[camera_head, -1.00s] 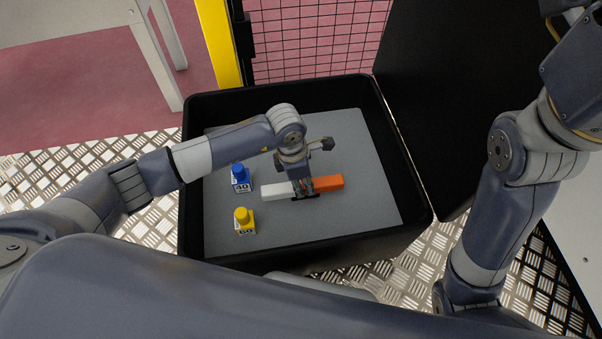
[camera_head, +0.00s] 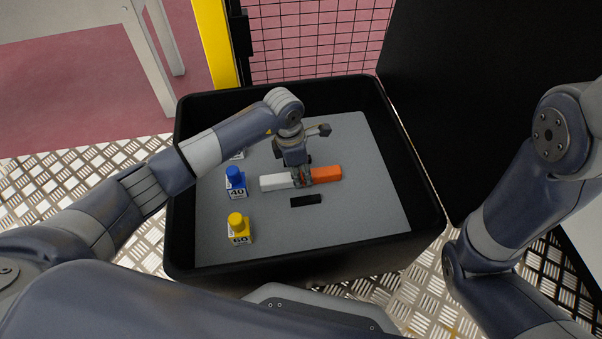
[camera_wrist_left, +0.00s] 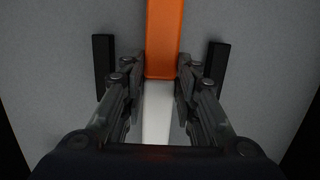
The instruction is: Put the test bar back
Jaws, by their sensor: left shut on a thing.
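The test bar (camera_head: 326,173), part white and part orange, is in my left gripper (camera_head: 302,181) over the grey floor of the black bin. In the left wrist view the fingers (camera_wrist_left: 161,72) are shut on the bar (camera_wrist_left: 165,38) near where orange meets white. A short black block (camera_head: 306,200) lies on the bin floor just in front of the bar, with a gap between. The left wrist view shows dark blocks on both sides of the bar (camera_wrist_left: 103,67) (camera_wrist_left: 217,62). My right gripper is out of view; only its arm shows.
A blue-capped weight marked 40 (camera_head: 236,182) and a yellow-capped one marked 60 (camera_head: 239,229) stand at the bin's left. Another is mostly hidden behind my left arm. The bin's walls (camera_head: 420,190) surround everything; its right floor is clear.

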